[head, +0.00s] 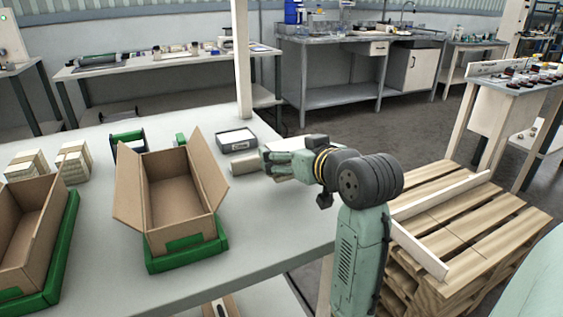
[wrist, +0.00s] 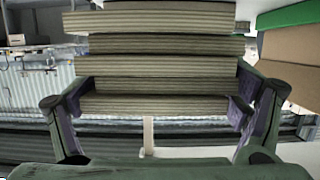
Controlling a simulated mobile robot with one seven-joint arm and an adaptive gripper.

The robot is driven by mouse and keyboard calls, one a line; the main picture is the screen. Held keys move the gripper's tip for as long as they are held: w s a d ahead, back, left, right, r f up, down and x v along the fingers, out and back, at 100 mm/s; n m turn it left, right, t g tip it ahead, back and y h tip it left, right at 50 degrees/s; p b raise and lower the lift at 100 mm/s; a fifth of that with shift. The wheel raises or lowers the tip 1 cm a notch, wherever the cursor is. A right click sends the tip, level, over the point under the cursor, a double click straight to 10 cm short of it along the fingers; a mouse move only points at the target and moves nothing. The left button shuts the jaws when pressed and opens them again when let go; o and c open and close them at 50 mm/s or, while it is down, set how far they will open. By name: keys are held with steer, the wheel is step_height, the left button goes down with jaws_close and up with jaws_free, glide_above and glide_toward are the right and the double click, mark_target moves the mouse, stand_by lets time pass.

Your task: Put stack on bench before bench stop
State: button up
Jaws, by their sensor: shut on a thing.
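My gripper (head: 264,160) is over the right part of the grey bench (head: 265,225), to the right of an open box. It is shut on a pale stack (head: 242,165), partly hidden by the fingers. In the wrist view the stack (wrist: 160,68) shows as several brown-grey layered slabs between the two fingers of my gripper (wrist: 158,108). I cannot tell whether the stack touches the bench. I cannot make out a bench stop for certain.
An open cardboard box (head: 172,190) sits in a green tray (head: 187,257), with another box (head: 27,232) at far left. Two pale stacks (head: 73,162) stand behind. A small grey tray (head: 236,140) lies behind my gripper. Wooden pallets (head: 470,225) are at right.

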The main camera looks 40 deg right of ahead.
steer(key=shift+w+a, duration=0.6)
steer(key=shift+w, duration=0.2)
steer(key=shift+w+f, duration=0.1)
steer(key=shift+f, duration=1.75)
steer(key=shift+f, duration=0.1)
steer(key=o, duration=1.1)
steer(key=v, duration=1.2)
steer(key=shift+b, duration=0.3)
